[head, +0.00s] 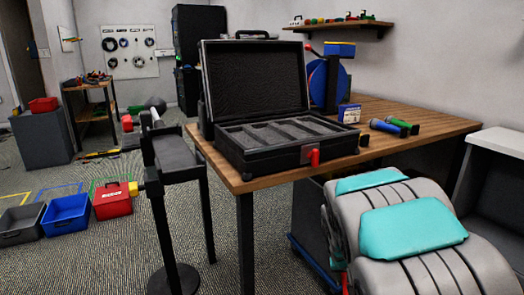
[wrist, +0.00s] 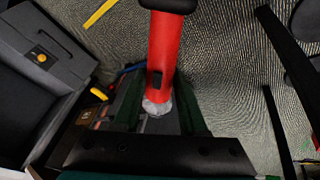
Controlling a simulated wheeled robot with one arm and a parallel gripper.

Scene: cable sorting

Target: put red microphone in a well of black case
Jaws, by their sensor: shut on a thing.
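The red microphone (wrist: 163,45) is in the wrist view, its red body running toward the top of the picture to a black end. Its pale grey lower end sits between the dark green fingers of my gripper (wrist: 158,106), which is shut on it. The carpet shows beyond it. The black case (head: 290,160) stands open on the wooden table in the head view, lid raised at the back. Its grey foam has several long wells, and those I can see look empty. My gripper is not clearly visible in the head view, where my arm fills the lower right.
Blue and green microphones (head: 389,127) lie on the table (head: 440,122) right of the case. A small red piece (head: 313,157) is at the case's front. A dark stand (head: 165,200) is left of the table. Red (head: 113,205) and blue (head: 66,215) bins sit on the floor.

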